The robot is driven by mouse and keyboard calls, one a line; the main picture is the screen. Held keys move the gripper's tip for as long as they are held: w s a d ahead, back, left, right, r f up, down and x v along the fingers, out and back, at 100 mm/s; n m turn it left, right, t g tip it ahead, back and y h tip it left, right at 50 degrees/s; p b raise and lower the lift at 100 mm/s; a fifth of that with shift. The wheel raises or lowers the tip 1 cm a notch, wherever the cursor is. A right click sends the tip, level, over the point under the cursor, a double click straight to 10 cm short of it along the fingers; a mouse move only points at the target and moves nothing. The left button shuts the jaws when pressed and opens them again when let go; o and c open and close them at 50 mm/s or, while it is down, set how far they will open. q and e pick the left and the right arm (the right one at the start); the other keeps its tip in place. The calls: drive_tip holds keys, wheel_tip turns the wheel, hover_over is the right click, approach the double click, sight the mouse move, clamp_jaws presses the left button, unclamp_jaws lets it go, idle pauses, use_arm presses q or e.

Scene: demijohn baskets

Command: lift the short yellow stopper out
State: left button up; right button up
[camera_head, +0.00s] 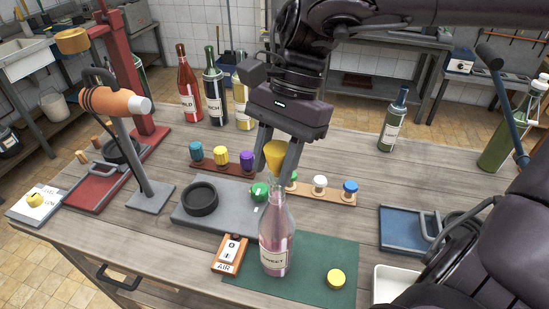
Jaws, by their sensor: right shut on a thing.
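My right gripper (274,160) reaches down from above and is shut on a yellow tapered piece (275,152), wide at the top and narrow below. It is directly above the neck of a pink bottle (277,240) with a "SWEET" label, standing upright on a green mat (314,270). I cannot tell whether the piece's lower tip is still inside the bottle mouth. Another yellow stopper (221,155) stands in the dark red rack (236,167) between a teal and a purple one. A yellow round piece (335,279) lies on the mat. My left gripper is out of view.
A tan rack (332,197) holds green, white and blue stoppers. A grey tray (225,215) with a black ring is left of the bottle. Several bottles stand behind. A blue tray (405,230) is at right.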

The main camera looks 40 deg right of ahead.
drive_tip(key=shift+r+m+p, duration=0.45)
drive_tip(key=shift+r+m, duration=0.15)
drive_tip(key=shift+r, duration=0.3)
